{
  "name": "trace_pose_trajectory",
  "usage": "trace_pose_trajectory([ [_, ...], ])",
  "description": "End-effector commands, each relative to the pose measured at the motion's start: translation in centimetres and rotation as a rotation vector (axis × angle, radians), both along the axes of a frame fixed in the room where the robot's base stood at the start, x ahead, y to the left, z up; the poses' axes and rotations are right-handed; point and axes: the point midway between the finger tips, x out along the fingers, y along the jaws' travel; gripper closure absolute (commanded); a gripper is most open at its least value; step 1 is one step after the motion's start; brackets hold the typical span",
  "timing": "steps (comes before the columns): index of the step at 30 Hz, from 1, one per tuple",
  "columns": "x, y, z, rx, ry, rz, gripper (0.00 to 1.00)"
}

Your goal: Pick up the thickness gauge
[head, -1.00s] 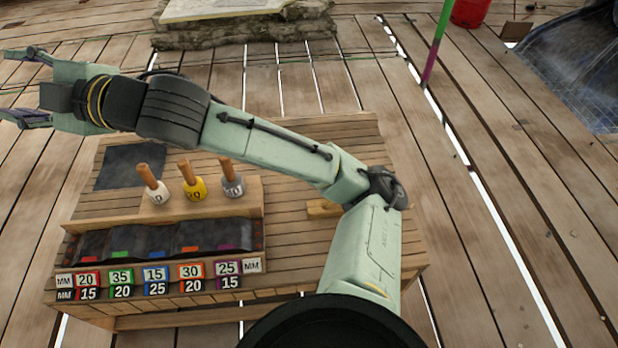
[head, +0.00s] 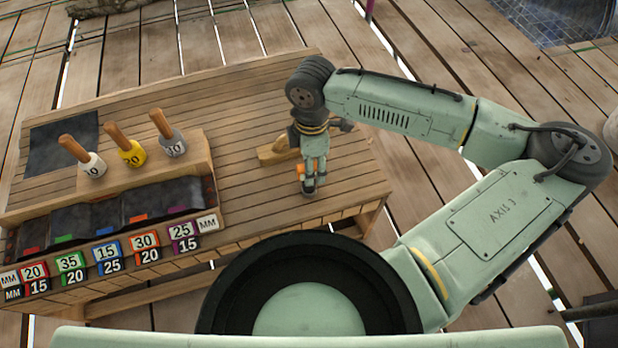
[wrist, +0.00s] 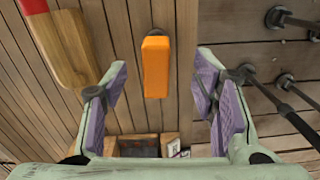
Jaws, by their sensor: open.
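An orange, narrow block-like piece with a dark far end, which looks like the thickness gauge (wrist: 156,66), lies on the slatted bench top in the wrist view. In the head view a bit of orange (head: 300,170) shows beside my gripper (head: 308,186), and the rest is hidden by it. In the wrist view my gripper (wrist: 161,92) is open, pointing down, with one purple-padded finger on each side of the orange piece. A gap shows on both sides, and neither pad touches it.
A wooden piece with a red end (wrist: 55,42) lies left of the gauge; it also shows in the head view (head: 275,151). A rack (head: 205,205) with several labelled compartments and three wooden-handled tools (head: 130,150) stands left. The bench's right edge is close.

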Motion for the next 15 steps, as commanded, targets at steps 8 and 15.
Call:
trace_pose_trajectory([
  [8,0.1,0.1,-2.8,0.001,-0.002,0.0,0.47],
  [15,0.2,0.5,-6.2,0.002,-0.001,0.001,0.47],
])
